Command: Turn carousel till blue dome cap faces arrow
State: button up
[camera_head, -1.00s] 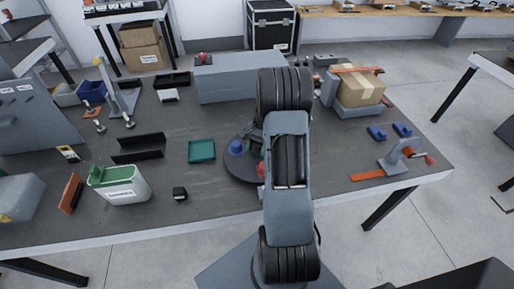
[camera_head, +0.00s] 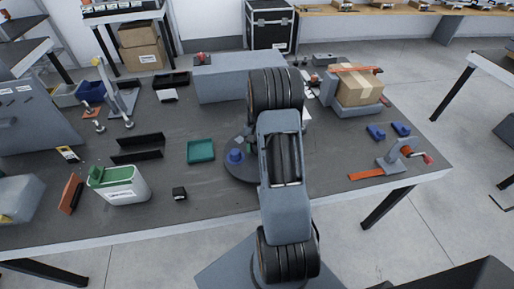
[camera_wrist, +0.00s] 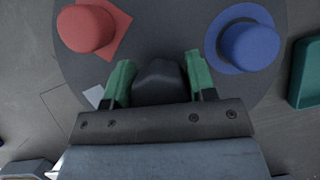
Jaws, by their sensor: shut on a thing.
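The carousel is a dark round disc (camera_head: 238,174), partly hidden behind my arm in the head view; it also shows in the wrist view (camera_wrist: 175,20). The blue dome cap (camera_wrist: 249,44) sits on it at the right of the wrist view, and at its left side in the head view (camera_head: 235,156). A red dome cap (camera_wrist: 86,28) on a red square base is at the upper left of the wrist view. My gripper (camera_wrist: 160,78), with green fingertips, is shut on a dark rounded knob (camera_wrist: 158,80) between the two caps. I cannot make out the arrow.
A teal tray (camera_head: 201,151) lies left of the carousel and a small black block (camera_head: 180,193) at front left. A long grey box (camera_head: 222,80) stands behind. A hand-crank device (camera_head: 394,160) is at right. A pale flat piece (camera_wrist: 94,97) lies beside my left finger.

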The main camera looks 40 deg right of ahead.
jog(key=shift+d+n+g+h, duration=0.15)
jog(key=shift+n+h, duration=0.2)
jog(key=shift+n, duration=0.75)
jog(key=shift+n+g+h, duration=0.15)
jog(key=shift+n+h, duration=0.2)
jog(key=shift+n, duration=0.75)
jog(key=shift+d+n+h, duration=0.1)
jog(key=shift+n+h, duration=0.8)
jog(key=shift+n, duration=1.3)
jog(key=shift+d+n+h, duration=0.15)
jog(key=shift+n+h, duration=0.55)
jog(key=shift+n, duration=1.4)
jog(key=shift+n+t+h+p, duration=0.5)
jog(key=shift+n+h, duration=0.1)
jog(key=shift+n, duration=1.1)
jog(key=shift+w+d+n, duration=0.1)
jog(key=shift+n, duration=0.3)
jog(key=o, duration=1.3)
jog(key=shift+c, duration=0.2)
jog(key=v, duration=1.3)
jog(key=shift+a+r, duration=0.3)
jog(key=shift+r, duration=0.1)
